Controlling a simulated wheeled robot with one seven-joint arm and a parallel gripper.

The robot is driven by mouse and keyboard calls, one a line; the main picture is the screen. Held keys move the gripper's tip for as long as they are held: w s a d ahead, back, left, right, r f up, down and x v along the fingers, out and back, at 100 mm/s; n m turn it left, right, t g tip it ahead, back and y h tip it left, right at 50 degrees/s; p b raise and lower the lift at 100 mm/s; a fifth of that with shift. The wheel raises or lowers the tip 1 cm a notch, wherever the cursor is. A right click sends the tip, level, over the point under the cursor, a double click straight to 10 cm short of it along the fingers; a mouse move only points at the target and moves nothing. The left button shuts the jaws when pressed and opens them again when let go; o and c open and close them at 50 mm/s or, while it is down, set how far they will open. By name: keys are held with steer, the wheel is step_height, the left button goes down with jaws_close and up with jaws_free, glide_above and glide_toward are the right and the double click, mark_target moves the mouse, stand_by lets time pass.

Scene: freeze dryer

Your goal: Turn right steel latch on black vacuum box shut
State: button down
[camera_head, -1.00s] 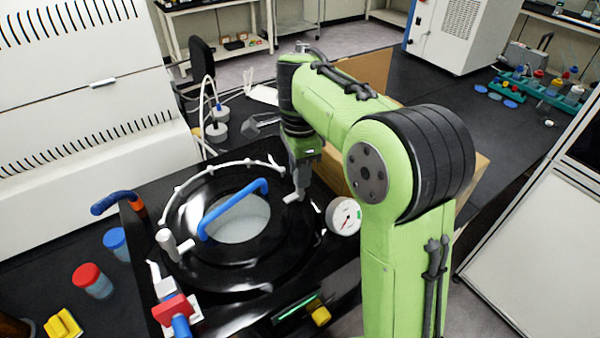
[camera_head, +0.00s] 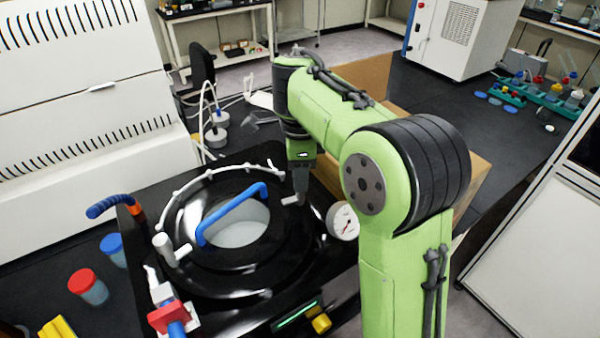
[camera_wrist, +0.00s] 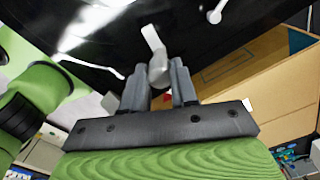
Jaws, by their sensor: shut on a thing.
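The black vacuum box (camera_head: 220,285) stands on the dark bench, with a round lid and a blue handle (camera_head: 232,212) on top. The right steel latch (camera_head: 291,199) is at the lid's right rim, just under my gripper (camera_head: 298,185). In the wrist view my gripper (camera_wrist: 160,88) has its two fingers closed around the base of the latch (camera_wrist: 155,50), whose lever sticks out beyond the fingertips. The left steel latch (camera_head: 172,250) stands at the lid's left rim. The fingertips are mostly hidden in the head view.
A dial gauge (camera_head: 342,221) sits just right of the right latch. A cardboard box (camera_head: 475,180) stands behind my arm. Red-capped (camera_head: 88,287) and blue-capped (camera_head: 113,250) jars stand left of the vacuum box. A pale hose runs around the lid's back.

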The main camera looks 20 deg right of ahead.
steer(key=c, duration=0.9)
jaws_free()
step_height(320, 180, up, 16)
steer(key=p, duration=0.9)
steer(key=shift+f, duration=0.1)
steer(key=s+d+f+n+t+b, duration=0.1)
steer(key=s+f+n+t, duration=0.1)
steer(key=s+n, duration=0.55)
steer(key=s+d+f+n+t+b, duration=0.1)
steer(key=s+d+n+t, duration=0.1)
steer(key=s+n, duration=0.55)
steer(key=s+a+f+n, duration=0.1)
steer(key=s+f+n, duration=0.1)
steer(key=s+a+f+n+t, duration=0.1)
steer(key=s+f, duration=0.1)
steer(key=s, duration=0.1)
steer(key=s+a+f+n+b, duration=0.1)
steer(key=s+f+n, duration=0.1)
steer(key=s, duration=0.1)
steer(key=shift+f+n+t, duration=0.25)
steer(key=shift+n+t, duration=0.05)
